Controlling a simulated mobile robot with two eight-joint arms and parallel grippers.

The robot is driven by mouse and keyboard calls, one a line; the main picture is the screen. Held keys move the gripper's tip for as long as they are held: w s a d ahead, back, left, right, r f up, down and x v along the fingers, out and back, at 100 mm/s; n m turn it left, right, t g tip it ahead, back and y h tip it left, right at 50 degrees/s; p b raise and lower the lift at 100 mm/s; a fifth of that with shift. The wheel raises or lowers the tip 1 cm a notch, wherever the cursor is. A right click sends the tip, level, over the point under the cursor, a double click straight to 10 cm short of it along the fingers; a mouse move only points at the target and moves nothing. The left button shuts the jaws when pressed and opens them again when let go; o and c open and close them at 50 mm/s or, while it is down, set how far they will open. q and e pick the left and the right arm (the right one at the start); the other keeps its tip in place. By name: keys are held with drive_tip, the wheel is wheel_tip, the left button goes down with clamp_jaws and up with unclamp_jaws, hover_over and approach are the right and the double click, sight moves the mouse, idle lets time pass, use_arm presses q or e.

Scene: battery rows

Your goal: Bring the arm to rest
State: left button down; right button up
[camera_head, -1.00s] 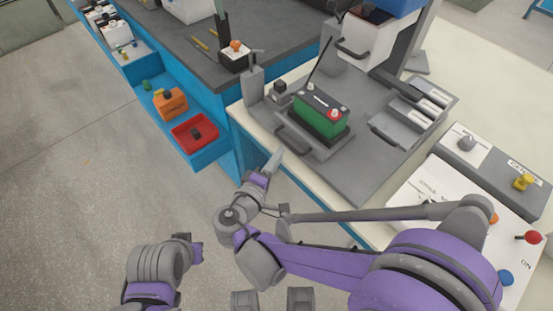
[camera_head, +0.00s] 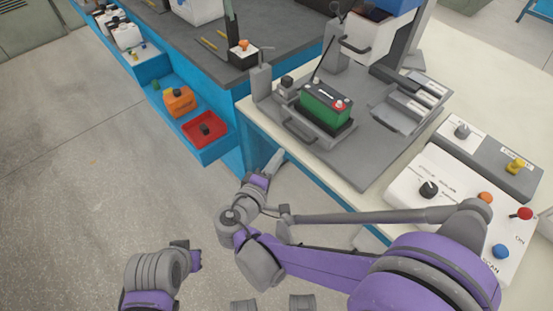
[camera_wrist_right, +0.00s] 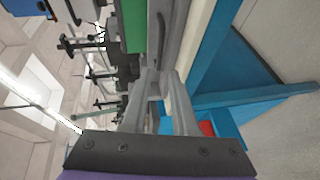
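My right arm reaches in from the lower right of the head view. Its gripper (camera_head: 277,158) is beside the workbench's front edge, over the floor side, clear of the objects on the bench. In the right wrist view the two grey fingers (camera_wrist_right: 160,75) lean together at their tips with nothing between them. Part of my left arm (camera_head: 155,280) shows at the bottom left; its fingers are out of sight. A green battery (camera_head: 325,104) with a red terminal cap sits upright in a grey fixture on the bench.
A control panel (camera_head: 462,210) with knobs and buttons lies at the right. A red tray (camera_head: 216,141) and an orange container (camera_head: 179,102) stand on the low blue shelf. The bench edge is close to my right gripper. The floor at left is clear.

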drive_tip(key=s+d+r+m+g+y+p, duration=0.2)
drive_tip(key=s+d+m+g+p, duration=0.6)
drive_tip(key=d, duration=0.6)
drive_tip(key=s+r+m+y+p, duration=0.3)
drive_tip(key=s+y, duration=0.2)
drive_tip(key=s, duration=0.5)
drive_tip(key=shift+s+r+y, duration=0.3)
drive_tip(key=shift+s+r, duration=0.05)
